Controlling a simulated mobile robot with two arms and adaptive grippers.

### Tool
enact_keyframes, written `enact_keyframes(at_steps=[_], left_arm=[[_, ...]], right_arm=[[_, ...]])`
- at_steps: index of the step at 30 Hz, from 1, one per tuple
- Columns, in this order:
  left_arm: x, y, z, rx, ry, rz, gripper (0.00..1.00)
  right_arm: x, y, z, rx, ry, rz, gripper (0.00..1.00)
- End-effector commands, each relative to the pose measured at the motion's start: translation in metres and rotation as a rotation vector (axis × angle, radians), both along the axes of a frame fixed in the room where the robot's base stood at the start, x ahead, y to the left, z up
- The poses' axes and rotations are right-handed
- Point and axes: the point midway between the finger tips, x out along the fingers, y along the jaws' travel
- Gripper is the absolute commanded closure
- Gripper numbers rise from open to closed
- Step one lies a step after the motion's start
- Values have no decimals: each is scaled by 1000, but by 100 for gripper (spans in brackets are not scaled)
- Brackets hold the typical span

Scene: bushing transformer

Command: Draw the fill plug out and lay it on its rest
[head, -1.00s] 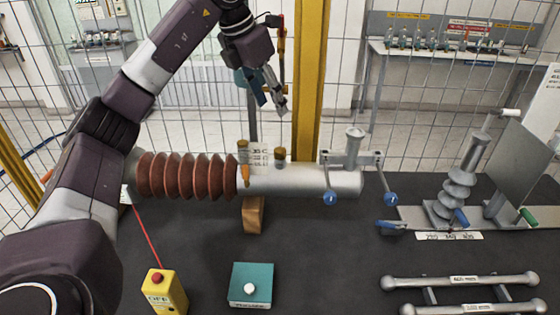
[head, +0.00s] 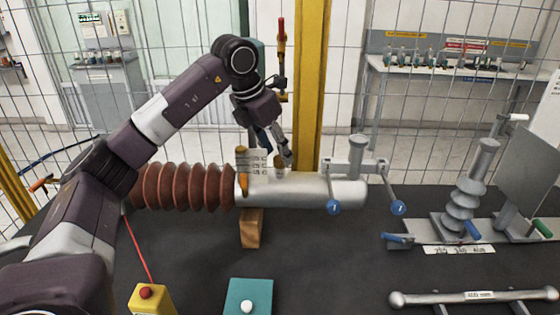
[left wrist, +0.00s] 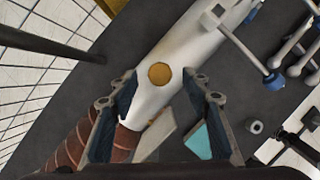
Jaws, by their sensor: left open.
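The fill plug appears as a short brown round plug (head: 279,168) standing on top of the grey metal cylinder (head: 310,190). In the left wrist view its round tan top (left wrist: 159,74) shows between and just beyond my fingertips. My left gripper (head: 275,155) is open and empty, pointing down close above the plug; the fingers straddle its line and I see no grip on it. I cannot tell which thing is the plug's rest. My right gripper is in neither view.
A ribbed red-brown insulator (head: 185,187) joins the cylinder's left end. A label card (head: 254,162) stands left of the plug, and a bracket with blue knobs (head: 334,207) to the right. A teal block (head: 248,291) and yellow button box (head: 150,299) stand in front.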

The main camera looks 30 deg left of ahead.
Motion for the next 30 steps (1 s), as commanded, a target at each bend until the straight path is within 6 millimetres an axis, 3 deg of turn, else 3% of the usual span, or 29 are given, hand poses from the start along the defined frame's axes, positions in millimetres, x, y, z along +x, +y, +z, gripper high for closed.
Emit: enact_keyframes(at_steps=[4,12,24,30], left_arm=[[6,-2,-15,0,2,0,56],[8,-2,-19,0,-1,-1,56],[8,-2,-18,0,-1,-1,99],[8,-2,-18,0,-1,-1,100]], right_arm=[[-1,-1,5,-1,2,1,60],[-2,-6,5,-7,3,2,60],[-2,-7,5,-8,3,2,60],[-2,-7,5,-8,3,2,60]])
